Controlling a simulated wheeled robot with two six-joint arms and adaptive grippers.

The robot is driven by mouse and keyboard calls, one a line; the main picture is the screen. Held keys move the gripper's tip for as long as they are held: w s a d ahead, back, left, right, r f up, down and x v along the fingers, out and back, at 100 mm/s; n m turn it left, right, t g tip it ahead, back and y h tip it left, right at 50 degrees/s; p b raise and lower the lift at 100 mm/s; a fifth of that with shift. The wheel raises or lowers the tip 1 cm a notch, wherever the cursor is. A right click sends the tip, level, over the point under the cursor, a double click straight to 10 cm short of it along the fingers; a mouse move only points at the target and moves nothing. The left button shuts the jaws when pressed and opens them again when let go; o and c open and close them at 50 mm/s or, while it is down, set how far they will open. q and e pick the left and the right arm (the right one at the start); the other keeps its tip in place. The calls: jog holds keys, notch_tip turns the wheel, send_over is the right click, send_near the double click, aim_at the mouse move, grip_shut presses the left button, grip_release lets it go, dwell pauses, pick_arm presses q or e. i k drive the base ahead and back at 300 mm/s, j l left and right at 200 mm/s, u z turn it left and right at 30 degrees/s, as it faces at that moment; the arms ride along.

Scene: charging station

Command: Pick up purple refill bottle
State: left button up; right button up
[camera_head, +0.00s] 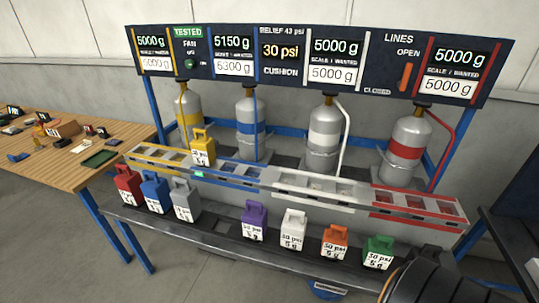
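The purple refill bottle (254,222) stands upright on the dark front shelf, near the middle of the row. It has a handle on top and a white label with print on its front. A grey bottle (185,200) stands to its left and a white bottle (293,230) to its right, with gaps between. Nothing covers the purple bottle. Neither of my grippers shows; only a dark, rounded part of my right arm shows at the bottom right.
Red (127,186), blue (155,191), orange (334,242) and green (378,252) bottles share the shelf. A yellow bottle (203,149) sits in the slotted rack (250,183) behind. Several cylinders stand behind the rack under a display panel (320,59). A wooden table (62,165) stands at left.

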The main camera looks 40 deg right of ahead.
aim_at(254, 218)
jog(key=z, duration=1.05)
